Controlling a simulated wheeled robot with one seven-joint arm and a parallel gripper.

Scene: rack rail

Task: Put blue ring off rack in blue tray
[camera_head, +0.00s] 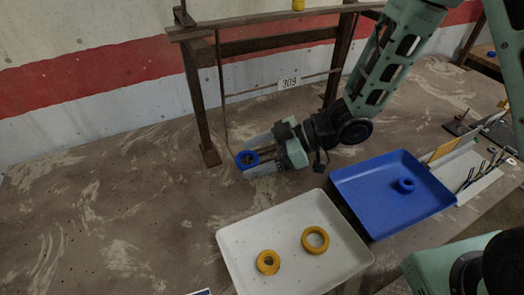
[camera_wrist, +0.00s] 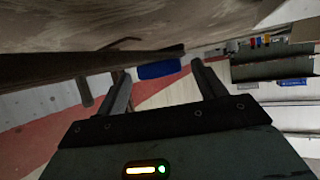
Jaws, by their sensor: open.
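A blue ring (camera_head: 247,159) is at the fingertips of my gripper (camera_head: 257,160), by the lower end of the thin hanging rod of the rack (camera_head: 192,85). In the wrist view the blue ring (camera_wrist: 158,69) lies between the two spread fingertips, beside the end of a dark brown bar. My gripper is open; whether a finger touches the ring I cannot tell. How the ring sits on the rod is partly hidden. The blue tray (camera_head: 375,212) stands at the right with another blue ring (camera_head: 405,185) in it.
A pale tray (camera_head: 235,245) in front holds two yellow rings (camera_head: 315,240) (camera_head: 268,262). A yellow piece (camera_head: 298,4) sits on the rack's top beam. A tag reading 309 (camera_head: 289,83) hangs on a crossbar. The table at the left is clear.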

